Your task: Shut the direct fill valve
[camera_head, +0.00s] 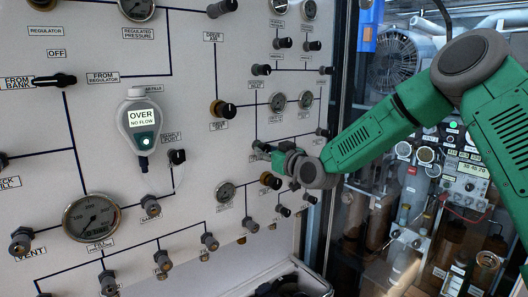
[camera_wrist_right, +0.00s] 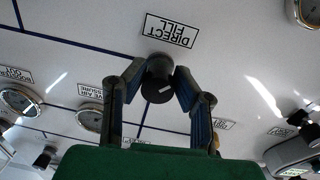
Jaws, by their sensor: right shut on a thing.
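The direct fill valve (camera_wrist_right: 158,84) is a dark round knob on the white panel, in the middle of the right wrist view. Its "DIRECT FILL" label (camera_wrist_right: 170,31) reads upside down there. My right gripper (camera_wrist_right: 158,78) is shut on the knob, with one finger on each side of it. My left gripper is not in view.
Other knobs and gauges surround the gripper, with a gauge (camera_head: 226,192) below it. A fill meter reading "OVER NO FLOW" (camera_head: 141,118) hangs to the left. A large gauge (camera_head: 91,217) is at lower left. Equipment (camera_head: 470,180) stands behind my arm.

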